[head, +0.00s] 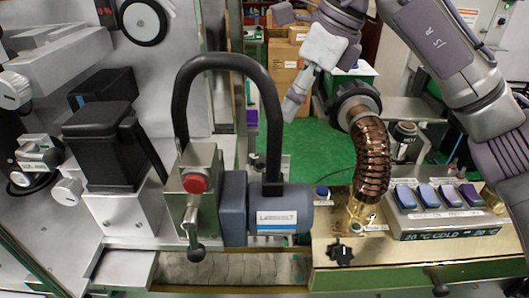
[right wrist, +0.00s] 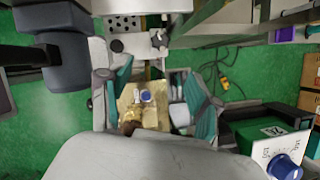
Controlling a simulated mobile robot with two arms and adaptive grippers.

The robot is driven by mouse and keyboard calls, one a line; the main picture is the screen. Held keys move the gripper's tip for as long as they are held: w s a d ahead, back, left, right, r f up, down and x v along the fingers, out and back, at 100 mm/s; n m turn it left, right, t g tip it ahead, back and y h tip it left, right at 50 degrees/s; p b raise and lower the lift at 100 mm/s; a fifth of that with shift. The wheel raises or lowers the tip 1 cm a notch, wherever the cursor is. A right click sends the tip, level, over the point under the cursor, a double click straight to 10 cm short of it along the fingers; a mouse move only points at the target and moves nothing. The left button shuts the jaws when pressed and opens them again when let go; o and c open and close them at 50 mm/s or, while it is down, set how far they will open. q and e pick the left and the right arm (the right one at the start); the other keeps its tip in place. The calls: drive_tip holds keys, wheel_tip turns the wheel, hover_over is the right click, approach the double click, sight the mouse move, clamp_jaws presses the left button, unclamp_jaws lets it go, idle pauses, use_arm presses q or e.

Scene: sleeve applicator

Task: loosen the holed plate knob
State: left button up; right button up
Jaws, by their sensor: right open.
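A light plate with several dark holes (right wrist: 122,23) shows at the top of the right wrist view. A small grey metal fitting (right wrist: 159,38) sits just right of it; I cannot tell whether this is the plate's knob. I cannot pick out the holed plate in the head view. My right gripper (right wrist: 160,92) has its two teal-padded fingers spread apart with nothing gripped. The plate lies beyond the fingertips, apart from them. In the head view the right gripper (head: 300,85) hangs above the green floor, behind the black hose loop. My left gripper is not in view.
A black hose loop (head: 188,75) and a grey-blue motor (head: 265,212) stand at the middle. A copper bellows (head: 371,160) rises right of them, near a panel of blue switches (head: 436,197). A black knob (head: 341,253) is on the yellowish bench front. Cardboard boxes (head: 287,75) stand behind.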

sight(262, 158)
drive_tip(key=p+x, duration=0.2)
drive_tip(key=x, duration=1.1)
drive_tip(key=shift+f, duration=0.3)
drive_tip(key=shift+c, duration=0.3)
drive_tip(key=c, duration=1.1)
